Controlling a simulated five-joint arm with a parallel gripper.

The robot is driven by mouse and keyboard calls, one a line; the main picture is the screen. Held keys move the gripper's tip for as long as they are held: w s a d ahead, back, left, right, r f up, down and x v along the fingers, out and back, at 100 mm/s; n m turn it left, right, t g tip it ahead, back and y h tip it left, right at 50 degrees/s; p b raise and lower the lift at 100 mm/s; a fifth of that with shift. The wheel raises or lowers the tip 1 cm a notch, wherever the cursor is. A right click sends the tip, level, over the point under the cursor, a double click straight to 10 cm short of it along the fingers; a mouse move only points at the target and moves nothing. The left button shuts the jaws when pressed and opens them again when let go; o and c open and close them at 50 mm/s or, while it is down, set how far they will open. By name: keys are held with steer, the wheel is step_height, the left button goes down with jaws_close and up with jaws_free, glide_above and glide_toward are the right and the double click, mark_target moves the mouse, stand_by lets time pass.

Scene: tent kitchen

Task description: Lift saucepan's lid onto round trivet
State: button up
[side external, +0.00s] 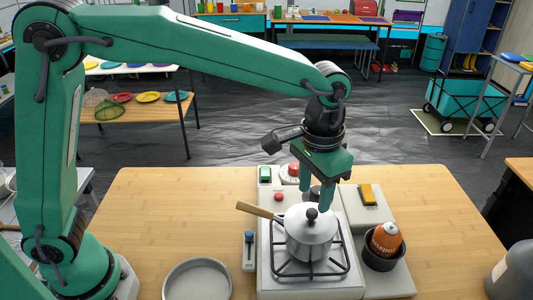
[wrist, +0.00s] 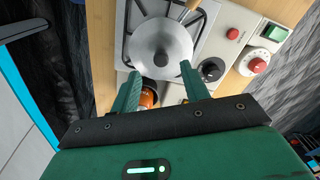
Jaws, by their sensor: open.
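The silver saucepan (side external: 308,246) stands on the stove's black grate, its wooden handle (side external: 258,210) pointing left. Its lid (side external: 296,219) sits on top, with a round black knob (side external: 312,213). In the wrist view the lid (wrist: 165,35) shows with its knob (wrist: 161,59) between my fingertips. My gripper (side external: 315,196) is open and empty, pointing down just above the lid; its two fingers also show in the wrist view (wrist: 160,68). A shallow round grey piece with a raised rim (side external: 197,281) lies on the table at the left; it may be the round trivet.
The stove (side external: 263,272) has knobs and a switch behind the pan. An orange canister (side external: 386,238) sits in a dark holder close to the pan's right. The wooden table (side external: 150,215) is clear at left.

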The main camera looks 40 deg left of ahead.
mark_target(311, 211)
steer(key=shift+f, duration=2.55)
steer(key=shift+c, duration=0.5)
jaws_close()
